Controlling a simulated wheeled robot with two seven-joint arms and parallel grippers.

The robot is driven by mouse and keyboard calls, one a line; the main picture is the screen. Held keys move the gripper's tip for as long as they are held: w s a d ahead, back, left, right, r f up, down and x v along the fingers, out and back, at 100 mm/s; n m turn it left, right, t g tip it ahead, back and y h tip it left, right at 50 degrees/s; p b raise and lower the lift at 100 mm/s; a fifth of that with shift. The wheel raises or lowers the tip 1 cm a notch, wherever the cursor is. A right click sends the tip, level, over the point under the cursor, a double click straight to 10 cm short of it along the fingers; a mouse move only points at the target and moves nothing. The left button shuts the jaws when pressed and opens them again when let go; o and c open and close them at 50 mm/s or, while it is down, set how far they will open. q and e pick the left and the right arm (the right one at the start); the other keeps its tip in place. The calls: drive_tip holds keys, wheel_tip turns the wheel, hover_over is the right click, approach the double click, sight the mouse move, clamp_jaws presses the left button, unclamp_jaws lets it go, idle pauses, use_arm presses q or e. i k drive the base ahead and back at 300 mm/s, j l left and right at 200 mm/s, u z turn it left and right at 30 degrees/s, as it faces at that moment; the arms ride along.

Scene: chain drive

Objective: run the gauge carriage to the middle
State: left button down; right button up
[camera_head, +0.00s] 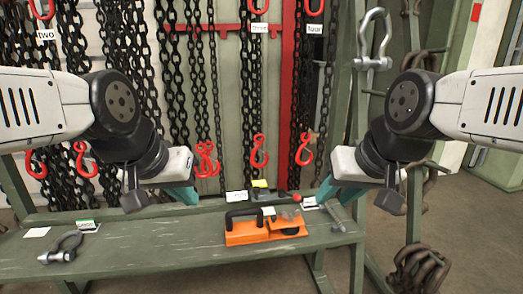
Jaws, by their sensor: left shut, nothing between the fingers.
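An orange device (265,232) with a black handle (243,213) on its left side sits on the green bench. A red knob (297,198) shows at its back right. I cannot tell for sure which part is the gauge carriage; small grey and dark parts lie along the device's top and right. My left gripper (186,196) has teal fingertips, is shut and empty, and hangs above the bench left of the device. My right gripper (326,192) hangs to the right, near the knob; its fingers overlap, so I cannot tell its opening. Neither visibly holds the device.
A shackle (62,247) and small white cards (37,232) lie on the bench (150,252) at left. Chains with red hooks (259,152) hang behind. Another large shackle (374,42) hangs upper right. The bench between the left shackle and the device is clear.

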sight(257, 197)
drive_tip(key=i+l+z, duration=0.1)
drive_tip(key=i, duration=0.4)
drive_tip(key=i+l+z, duration=0.1)
drive_tip(key=i, duration=0.4)
drive_tip(key=l, duration=0.1)
